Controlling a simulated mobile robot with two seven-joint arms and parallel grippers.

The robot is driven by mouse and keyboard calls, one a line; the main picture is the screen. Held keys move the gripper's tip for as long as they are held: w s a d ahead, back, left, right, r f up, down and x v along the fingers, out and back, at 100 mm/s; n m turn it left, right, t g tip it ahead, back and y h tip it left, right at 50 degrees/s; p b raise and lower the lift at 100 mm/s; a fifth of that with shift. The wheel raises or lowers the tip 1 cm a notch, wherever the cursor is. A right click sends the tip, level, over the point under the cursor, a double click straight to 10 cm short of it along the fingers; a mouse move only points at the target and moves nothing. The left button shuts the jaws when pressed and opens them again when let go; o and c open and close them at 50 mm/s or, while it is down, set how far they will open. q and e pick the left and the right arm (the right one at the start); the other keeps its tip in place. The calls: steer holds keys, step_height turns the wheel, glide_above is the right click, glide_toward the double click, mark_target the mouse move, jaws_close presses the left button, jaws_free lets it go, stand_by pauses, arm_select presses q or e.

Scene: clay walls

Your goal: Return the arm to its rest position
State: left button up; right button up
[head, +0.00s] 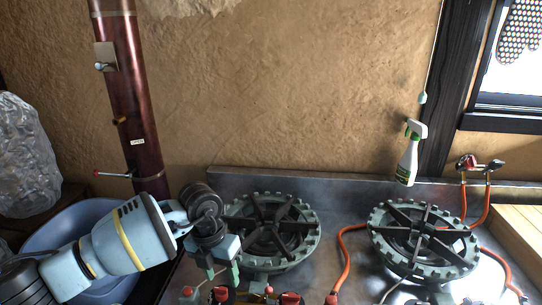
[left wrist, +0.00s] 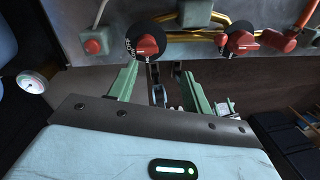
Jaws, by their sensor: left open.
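My left arm comes in from the left in the head view, and its gripper (head: 224,262) hangs at the front left of the stove, beside the left burner. In the left wrist view the two green fingers of the gripper (left wrist: 158,92) stand apart, with nothing held between them. Beyond the fingertips is the metal stove front with red knobs (left wrist: 151,46). I cannot tell whether the fingers touch it. My right gripper is in neither view.
Two burners, left (head: 272,232) and right (head: 422,240), sit on a metal counter against the clay wall. A spray bottle (head: 408,155) is at the back. Orange hoses (head: 345,258) run beside the burners. A blue basin (head: 75,228) and a dark red pipe (head: 132,85) are at left.

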arm_select(q)
steer(key=s+d+f+g+h, duration=0.3)
steer(key=s+d+h, duration=0.6)
steer(key=d, duration=0.5)
steer(key=s+d+r+n+t+h+p, duration=0.2)
steer(key=s+d+r+n+t+h, duration=0.35)
steer(key=n+h, duration=0.3)
steer(key=s+a+f+n+t+y, duration=0.1)
steer(key=a+f+n+t+y, duration=0.5)
steer(key=n, duration=0.4)
steer(key=s+a+f+n+t+y, duration=0.1)
steer(key=a+f+n+t+y, duration=0.3)
steer(key=a+n+t, duration=0.5)
steer(key=s+a+f+n+g+y, duration=0.3)
steer(key=s+a+f+n+g, duration=0.1)
steer(key=s+f, duration=0.3)
steer(key=s+a+f+n+g+y+p, duration=0.1)
steer(key=s+a+f+n+g+y, duration=0.3)
steer(key=s, duration=0.8)
step_height(320, 180, down, 3)
steer(key=shift+a+f+n, duration=0.1)
steer(key=shift+a+n, duration=0.65)
steer(key=shift+a, duration=0.2)
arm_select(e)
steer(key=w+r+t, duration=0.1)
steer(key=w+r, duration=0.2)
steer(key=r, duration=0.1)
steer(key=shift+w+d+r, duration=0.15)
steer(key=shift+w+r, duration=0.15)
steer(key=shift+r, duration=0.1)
